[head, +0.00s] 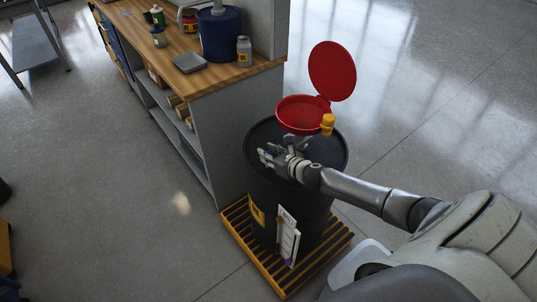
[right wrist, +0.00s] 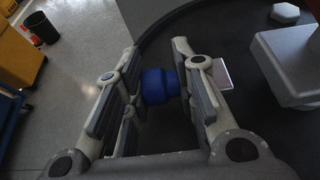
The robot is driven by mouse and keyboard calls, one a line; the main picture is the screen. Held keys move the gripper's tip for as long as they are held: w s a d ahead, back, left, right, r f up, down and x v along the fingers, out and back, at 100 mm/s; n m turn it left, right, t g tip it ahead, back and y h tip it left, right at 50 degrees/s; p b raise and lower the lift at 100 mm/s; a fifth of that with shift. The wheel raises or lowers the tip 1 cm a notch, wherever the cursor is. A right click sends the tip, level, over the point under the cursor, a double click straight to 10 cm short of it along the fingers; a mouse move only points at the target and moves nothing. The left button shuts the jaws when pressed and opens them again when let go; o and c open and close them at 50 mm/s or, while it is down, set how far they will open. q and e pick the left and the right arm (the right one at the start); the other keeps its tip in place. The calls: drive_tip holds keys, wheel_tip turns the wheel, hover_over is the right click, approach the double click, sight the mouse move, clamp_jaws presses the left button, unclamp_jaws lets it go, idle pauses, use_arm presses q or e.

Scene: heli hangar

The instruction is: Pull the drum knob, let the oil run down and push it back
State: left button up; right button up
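A black oil drum (head: 325,150) stands upright on a slatted yellow pallet. A blue knob (right wrist: 160,86) shows in the right wrist view, beside the drum's dark top. My right gripper (head: 272,157) reaches over the drum top from the right in the head view. Its fingers (right wrist: 158,75) are spread on both sides of the knob; contact cannot be made out. A red funnel (head: 297,113) with its round lid (head: 332,71) raised sits on the drum's far side, with a yellow fitting (head: 328,123) at its edge. My left gripper is not in view. No running oil is visible.
The yellow pallet (head: 285,283) sticks out around the drum. A wooden-topped workbench (head: 180,38) with a blue container (head: 219,35), bottles and a grey tray (head: 189,63) stands close at the left. The floor at the right is clear.

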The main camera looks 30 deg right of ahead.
drive_tip(key=shift+a+f, duration=0.1)
drive_tip(key=shift+a, duration=0.15)
clamp_jaws()
drive_tip(key=shift+w+d+b, duration=0.1)
drive_tip(key=shift+d+b, duration=0.45)
drive_tip(key=shift+d, duration=1.45)
drive_tip(key=o, duration=0.7)
unclamp_jaws()
drive_tip(key=v, duration=1)
drive_tip(key=shift+s, duration=0.3)
drive_tip(key=shift+s+d+r, duration=0.1)
drive_tip(key=shift+s+r, duration=0.3)
drive_tip(key=shift+s, duration=0.2)
